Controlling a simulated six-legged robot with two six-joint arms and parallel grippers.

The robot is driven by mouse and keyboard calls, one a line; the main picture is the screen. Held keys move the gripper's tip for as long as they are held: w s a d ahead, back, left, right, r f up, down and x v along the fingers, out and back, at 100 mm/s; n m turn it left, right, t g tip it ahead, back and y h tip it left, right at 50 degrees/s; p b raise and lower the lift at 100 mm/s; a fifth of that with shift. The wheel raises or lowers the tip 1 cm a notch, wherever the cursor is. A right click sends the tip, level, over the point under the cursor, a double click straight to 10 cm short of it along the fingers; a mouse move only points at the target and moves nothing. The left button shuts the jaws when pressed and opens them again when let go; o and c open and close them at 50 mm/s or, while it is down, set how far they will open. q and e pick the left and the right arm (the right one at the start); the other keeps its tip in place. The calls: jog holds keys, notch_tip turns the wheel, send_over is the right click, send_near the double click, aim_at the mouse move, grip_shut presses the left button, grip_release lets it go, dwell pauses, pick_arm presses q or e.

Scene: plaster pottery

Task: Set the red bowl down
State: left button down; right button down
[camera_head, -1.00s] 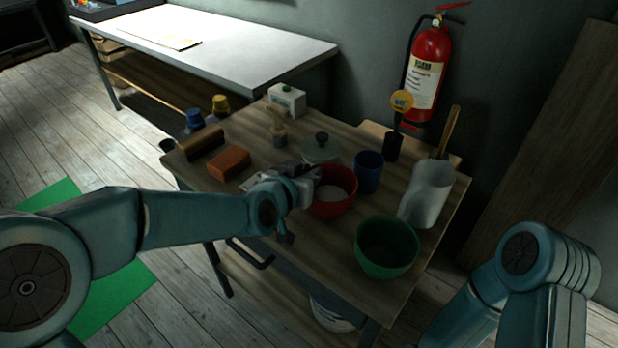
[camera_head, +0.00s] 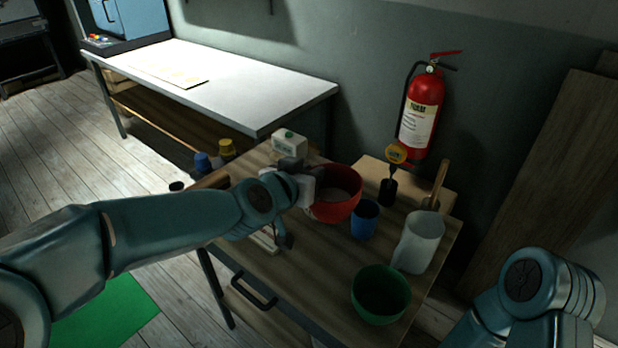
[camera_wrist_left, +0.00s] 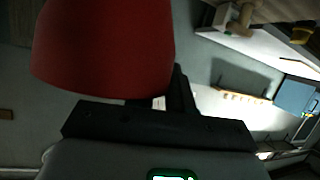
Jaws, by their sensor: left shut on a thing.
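The red bowl (camera_head: 337,209) is held up above the wooden worktable (camera_head: 320,275), roughly upright, with something pale inside. My left gripper (camera_head: 312,186) is shut on the bowl's left side. In the left wrist view the red bowl (camera_wrist_left: 105,45) fills the upper left, against the dark gripper (camera_wrist_left: 160,108). The fingertips are largely hidden there. The table under the bowl is partly hidden by the bowl and my arm. My right arm shows at the lower right, but its gripper is out of view.
A blue cup (camera_head: 365,220) stands close to the bowl's right. A green bowl (camera_head: 381,296) is at the front right, with a pale pitcher (camera_head: 418,243) behind it. A white container (camera_head: 289,143) stands at the back. Bare tabletop lies left of the green bowl.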

pick_arm(q)
jog(key=shift+r+p, duration=1.35)
jog(key=shift+r, duration=0.65)
